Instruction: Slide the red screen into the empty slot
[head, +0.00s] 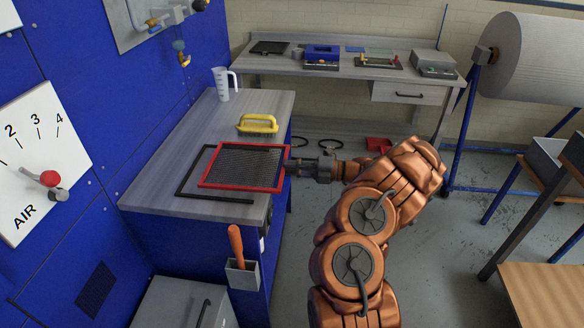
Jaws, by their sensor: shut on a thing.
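The red screen (240,170), a red frame with dark mesh, is over the grey-topped bench at the left. My gripper (291,168) is shut on the right edge of the red screen, with the arm reaching in from the right. A black frame (216,198) lies on the bench partly beneath the red screen and shows at its left and front. I cannot tell whether the red screen touches it or hangs just above. No empty slot can be made out in this view.
A blue panel wall (75,120) borders the left. An orange-handled tool (236,243) sits in a front holder. Open floor lies right of the bench.

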